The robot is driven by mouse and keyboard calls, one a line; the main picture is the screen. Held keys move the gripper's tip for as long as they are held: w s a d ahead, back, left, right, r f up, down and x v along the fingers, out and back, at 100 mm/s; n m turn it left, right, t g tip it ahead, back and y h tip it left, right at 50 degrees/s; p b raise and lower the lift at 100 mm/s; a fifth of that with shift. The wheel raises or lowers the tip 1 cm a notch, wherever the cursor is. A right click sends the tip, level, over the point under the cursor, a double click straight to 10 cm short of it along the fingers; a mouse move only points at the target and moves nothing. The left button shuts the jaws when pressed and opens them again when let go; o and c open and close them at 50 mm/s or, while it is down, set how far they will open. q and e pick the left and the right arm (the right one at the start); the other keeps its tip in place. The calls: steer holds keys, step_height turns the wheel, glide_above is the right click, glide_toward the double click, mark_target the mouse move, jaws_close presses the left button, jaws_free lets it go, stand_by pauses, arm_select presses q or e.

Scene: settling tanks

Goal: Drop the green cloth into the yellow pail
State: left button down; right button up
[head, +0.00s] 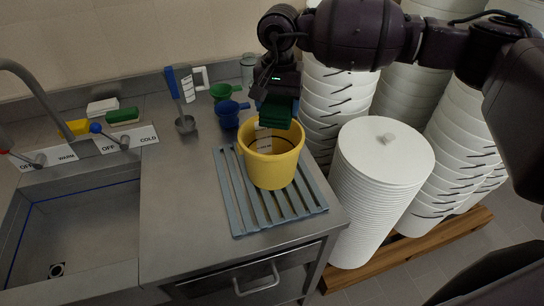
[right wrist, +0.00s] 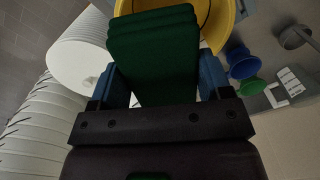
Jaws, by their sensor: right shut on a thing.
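The yellow pail (head: 270,170) stands upright on a grey-blue slatted rack (head: 240,205) on the steel counter. My right gripper (head: 277,112) is over the pail's back rim, pointing down, shut on the folded green cloth (head: 279,110). In the right wrist view the cloth (right wrist: 153,55) sits between the two blue fingers (right wrist: 160,85) and hangs over the opening of the yellow pail (right wrist: 222,25). Whether the cloth touches the pail cannot be told. My left gripper is not in view.
A sink (head: 75,235) with a faucet is at the left. Blue (head: 229,115) and green (head: 220,91) scoops and a grey brush-like tool (head: 184,95) stand behind the pail. The counter front left of the rack is clear.

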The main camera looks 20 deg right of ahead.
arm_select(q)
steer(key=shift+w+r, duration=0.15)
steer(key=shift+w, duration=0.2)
arm_select(e)
steer(key=shift+f, duration=1.2)
steer(key=o, duration=0.9)
steer(key=shift+o, duration=0.2)
steer(key=shift+r, duration=0.1)
step_height(320, 180, up, 9)
steer(key=shift+w+r+b, duration=0.1)
steer(key=shift+r+b, duration=0.1)
steer(key=shift+b, duration=0.85)
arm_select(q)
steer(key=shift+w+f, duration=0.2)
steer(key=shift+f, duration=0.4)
arm_select(e)
steer(key=shift+r, duration=0.6)
